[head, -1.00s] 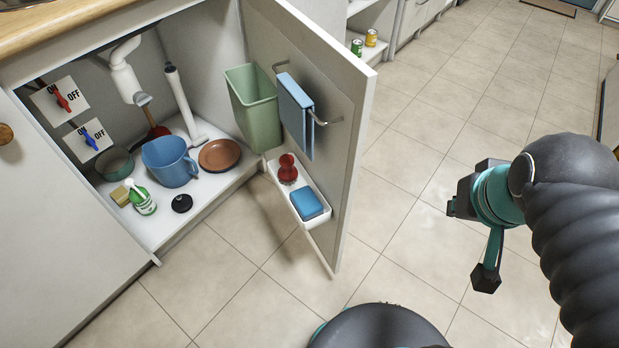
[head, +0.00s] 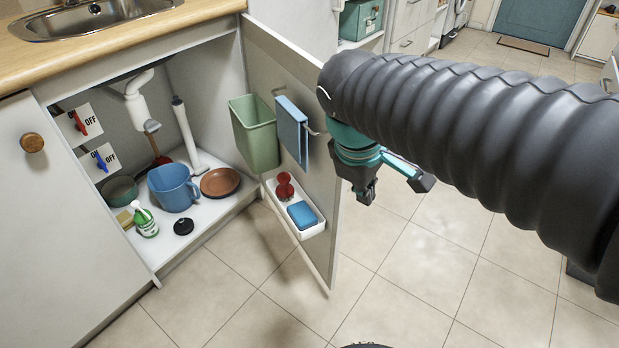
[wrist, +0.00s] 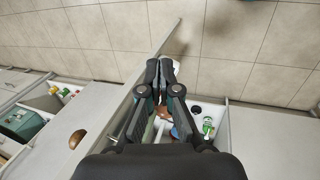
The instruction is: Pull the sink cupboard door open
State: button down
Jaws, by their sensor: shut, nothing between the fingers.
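The sink cupboard door (head: 322,225) stands wide open, swung out to the right, its inner face showing. In the wrist view the door (wrist: 166,38) is seen from above as a narrow slanted panel. A green bin (head: 254,135), a blue towel (head: 292,132) on a rail and a white caddy (head: 313,230) hang inside it. My gripper (head: 366,194) is shut and empty, beside the door's outer upper part. In the wrist view my gripper (wrist: 165,68) overlaps the door's line; I cannot tell if they touch. My arm hides the door's top corner.
The open cupboard holds a blue jug (head: 173,188), a brown plate (head: 220,182), a spray bottle (head: 145,221) and a black lid (head: 184,226). The tiled floor (head: 420,275) before and right of the door is clear. Open shelves with a green box (head: 361,18) stand beyond.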

jog(key=w+a+f+n+t+h, duration=0.1)
jog(key=w+a+n+h, duration=0.25)
jog(key=a+n, duration=0.4)
jog(key=w+a+f+n+h, duration=0.15)
jog(key=w+a+n, duration=0.35)
jog(key=a, duration=0.6)
jog(key=w+d+f+b, duration=0.1)
jog(key=w+d+f, duration=0.3)
jog(key=d, duration=0.5)
jog(key=shift+w+d+f+h, duration=0.15)
jog(key=shift+d+f+h, duration=0.25)
jog(key=shift+f, duration=0.65)
jog(key=shift+n, duration=0.25)
